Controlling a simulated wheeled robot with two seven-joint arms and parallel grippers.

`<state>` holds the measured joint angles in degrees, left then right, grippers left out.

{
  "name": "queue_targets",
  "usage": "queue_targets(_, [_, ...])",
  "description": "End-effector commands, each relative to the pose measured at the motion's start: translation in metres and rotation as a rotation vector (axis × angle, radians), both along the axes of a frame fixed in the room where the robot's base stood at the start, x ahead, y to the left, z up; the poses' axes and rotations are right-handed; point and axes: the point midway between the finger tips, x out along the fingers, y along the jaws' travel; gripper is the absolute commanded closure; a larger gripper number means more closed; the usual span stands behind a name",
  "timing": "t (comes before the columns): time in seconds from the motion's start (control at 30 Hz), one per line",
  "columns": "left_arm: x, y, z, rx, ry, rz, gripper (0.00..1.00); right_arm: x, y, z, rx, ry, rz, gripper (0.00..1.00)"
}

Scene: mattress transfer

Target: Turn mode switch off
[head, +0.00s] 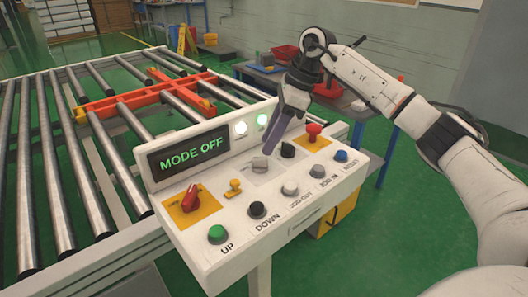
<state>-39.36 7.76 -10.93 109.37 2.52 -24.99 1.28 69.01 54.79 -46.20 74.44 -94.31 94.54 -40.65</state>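The white control panel (285,215) stands in front of me, and its display (188,152) reads "MODE OFF" in green. A grey rotary knob (259,164) sits on a pale plate in the panel's upper middle; a black knob (287,149) is to its right, and a red knob (190,198) on an orange plate is at the left. No readable label shows which is the mode switch. My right gripper (269,152) points down just above the grey knob; I cannot tell whether it touches it or how wide its purple fingers are. My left gripper is out of view.
A red mushroom button (313,131) is right of the gripper. A yellow switch (234,187) and several push buttons, including green UP (217,234) and blue RESET (341,156), line the panel. A roller conveyor (75,150) with an orange cross-shaped frame (150,94) lies behind left.

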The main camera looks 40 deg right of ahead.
Motion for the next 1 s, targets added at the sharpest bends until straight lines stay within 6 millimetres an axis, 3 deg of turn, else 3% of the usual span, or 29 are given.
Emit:
queue_targets(0.1, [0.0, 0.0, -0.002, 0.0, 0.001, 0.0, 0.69, -0.004, -0.008, 0.022, 0.0, -0.004, -0.002, 0.69])
queue_targets(0.3, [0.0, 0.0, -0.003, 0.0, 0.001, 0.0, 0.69, -0.009, -0.014, 0.042, 0.001, -0.003, -0.001, 0.69])
queue_targets(1.0, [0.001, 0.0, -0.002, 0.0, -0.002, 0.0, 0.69, -0.01, -0.015, 0.044, 0.001, -0.001, -0.001, 0.69])
